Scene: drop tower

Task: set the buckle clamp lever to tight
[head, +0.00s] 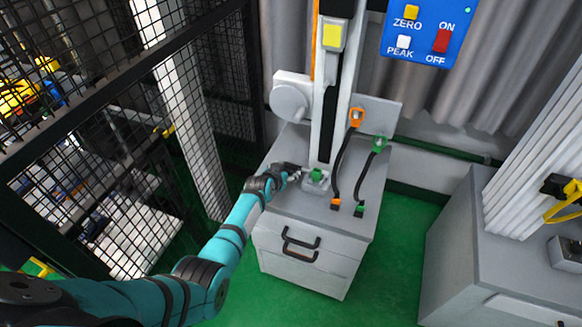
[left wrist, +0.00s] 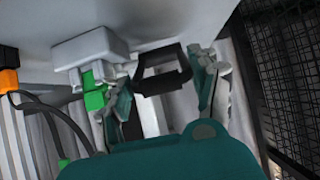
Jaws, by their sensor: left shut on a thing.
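The buckle clamp is a small grey block (head: 313,187) with a green part (head: 317,175), at the foot of the tower column on the cabinet top. In the left wrist view the green part (left wrist: 94,92) shows beside a light grey block (left wrist: 90,46). My left gripper (head: 292,171) reaches the clamp from the left. In the left wrist view its fingers (left wrist: 162,82) stand either side of a dark loop (left wrist: 160,58), which looks like the clamp lever. The gripper is shut on it. The lever's angle is hard to read. My right gripper is out of view.
The cabinet (head: 300,225) carries the tower column (head: 327,110). A blue panel (head: 425,30) hangs above. Black mesh fencing (head: 110,120) is at left; another cabinet (head: 500,260) is at right.

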